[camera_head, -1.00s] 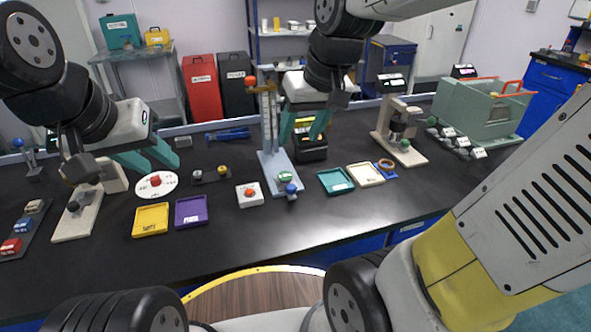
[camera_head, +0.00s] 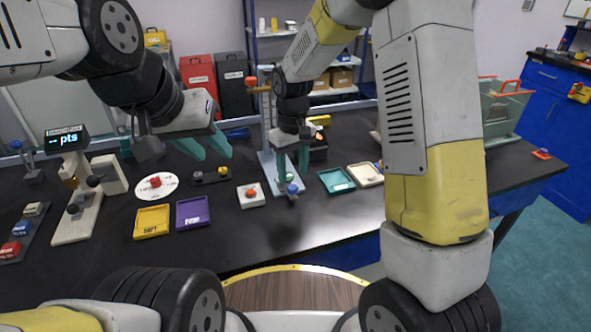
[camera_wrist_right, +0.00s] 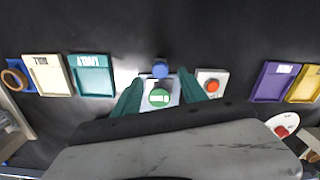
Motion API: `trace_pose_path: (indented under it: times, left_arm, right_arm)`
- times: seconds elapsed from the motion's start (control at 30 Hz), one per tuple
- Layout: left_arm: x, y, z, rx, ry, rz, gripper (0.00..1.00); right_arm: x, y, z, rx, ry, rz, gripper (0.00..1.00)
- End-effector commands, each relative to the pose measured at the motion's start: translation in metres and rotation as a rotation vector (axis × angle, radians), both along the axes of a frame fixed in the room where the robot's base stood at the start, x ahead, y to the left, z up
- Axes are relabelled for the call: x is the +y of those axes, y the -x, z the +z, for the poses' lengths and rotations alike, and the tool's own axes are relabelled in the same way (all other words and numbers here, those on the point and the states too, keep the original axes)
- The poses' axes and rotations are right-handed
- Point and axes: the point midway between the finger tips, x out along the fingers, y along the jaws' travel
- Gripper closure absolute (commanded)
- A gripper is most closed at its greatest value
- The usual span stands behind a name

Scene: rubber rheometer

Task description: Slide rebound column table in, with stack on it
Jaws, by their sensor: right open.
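The rebound column (camera_head: 266,115) stands upright at the middle of the bench on a pale blue-grey base. Its table end has a blue knob (camera_head: 292,189) at the front, which also shows in the wrist view (camera_wrist_right: 160,69). A round green piece with a white label (camera_wrist_right: 159,98) sits just behind the knob; whether it is a stack cannot be told. My right gripper (camera_head: 293,172) is open and points down over this end, its fingers either side of the green piece (camera_wrist_right: 160,80). Contact cannot be told. My left gripper (camera_head: 212,153) is open and empty, above the bench left of the column.
A white box with a red button (camera_head: 251,195) is close left of the knob. A teal tray (camera_head: 336,181) and a cream tray (camera_head: 366,174) lie to the right. Purple (camera_head: 192,212) and yellow (camera_head: 152,221) trays lie left. The bench front is clear.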

Motion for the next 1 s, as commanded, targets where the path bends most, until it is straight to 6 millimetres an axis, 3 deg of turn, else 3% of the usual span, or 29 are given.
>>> trace_pose_path:
  times: [0.1,0.3,0.67,0.9,1.0]
  left_arm:
    - [0.000,0.000,0.000,0.000,0.000,0.000,0.64]
    - [0.000,0.000,0.000,0.000,0.000,0.000,0.64]
    - [0.000,0.000,0.000,0.000,0.000,0.000,0.64]
    - [0.000,0.000,0.000,0.000,0.000,0.000,0.64]
    - [0.000,0.000,0.000,0.000,0.000,0.000,0.64]
  right_arm:
    - [-0.001,0.001,-0.021,0.004,0.001,0.000,0.50]
    - [-0.001,0.000,-0.044,0.002,0.001,-0.001,0.50]
    - [-0.001,0.000,-0.050,-0.001,-0.001,-0.001,0.50]
    - [-0.001,0.000,-0.050,-0.001,-0.001,-0.001,0.97]
    - [-0.001,0.000,-0.050,-0.001,-0.001,-0.001,1.00]
